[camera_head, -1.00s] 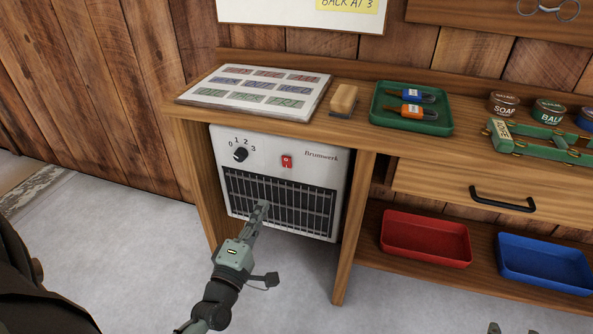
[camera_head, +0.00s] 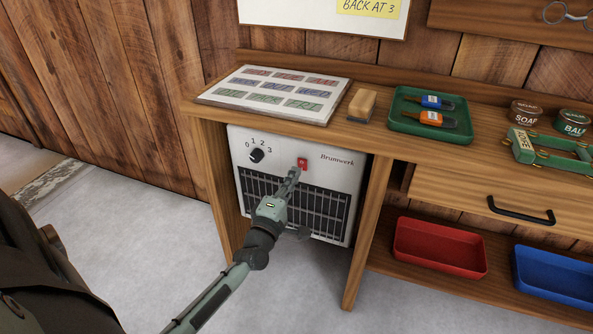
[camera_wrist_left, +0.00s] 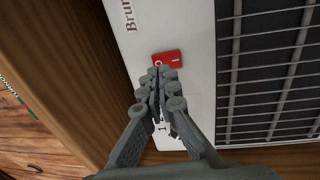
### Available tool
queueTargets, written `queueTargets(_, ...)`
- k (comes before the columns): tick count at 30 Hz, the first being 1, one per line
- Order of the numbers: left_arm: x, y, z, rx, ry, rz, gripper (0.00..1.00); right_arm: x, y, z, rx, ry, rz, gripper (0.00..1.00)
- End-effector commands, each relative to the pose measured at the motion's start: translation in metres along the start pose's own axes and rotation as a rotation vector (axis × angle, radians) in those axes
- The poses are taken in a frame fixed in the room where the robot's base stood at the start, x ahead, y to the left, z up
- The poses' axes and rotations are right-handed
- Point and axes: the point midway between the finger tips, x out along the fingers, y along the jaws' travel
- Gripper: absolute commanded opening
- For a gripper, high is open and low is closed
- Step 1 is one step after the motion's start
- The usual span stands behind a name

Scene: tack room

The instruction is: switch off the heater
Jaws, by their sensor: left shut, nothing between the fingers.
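The heater (camera_head: 340,175) is a white box labelled Brumwerk, standing under the bench with a dark grille on its lower front. The red rocker switch (camera_head: 302,163) is right of the dial. It also shows in the left wrist view (camera_wrist_left: 169,59), with O and I marks. My left gripper (camera_head: 293,173) is shut and empty, its fingertips at the switch's lower edge, close to or touching it. In the left wrist view the fingertips (camera_wrist_left: 160,70) partly cover the O end.
The wooden bench (camera_head: 375,145) stands over the heater, with its legs close on both sides. On top are a chart board (camera_head: 275,93), a brush (camera_head: 362,104) and a green tray (camera_head: 430,118). Red (camera_head: 440,248) and blue (camera_head: 555,277) bins sit on the lower shelf.

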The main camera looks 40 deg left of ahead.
Motion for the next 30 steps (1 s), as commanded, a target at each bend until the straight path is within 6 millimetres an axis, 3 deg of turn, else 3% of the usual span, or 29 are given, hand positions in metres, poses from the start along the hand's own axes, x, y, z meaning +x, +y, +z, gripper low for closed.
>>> queueTargets(7,0.022,0.000,0.000,0.001,0.000,0.001,0.00,0.000,-0.002,-0.003,0.000,0.016,-0.004,0.40)
queueTargets(20,0.026,0.001,0.000,0.001,0.000,0.000,0.00,0.000,-0.002,-0.005,0.001,0.018,-0.006,0.40)
queueTargets(24,0.030,0.002,0.000,0.001,0.000,-0.004,0.00,-0.001,0.006,0.013,-0.003,-0.057,0.012,0.40)
queueTargets(30,0.030,0.003,0.000,0.001,0.000,-0.002,0.00,-0.001,0.005,0.012,-0.003,-0.054,0.011,0.40)
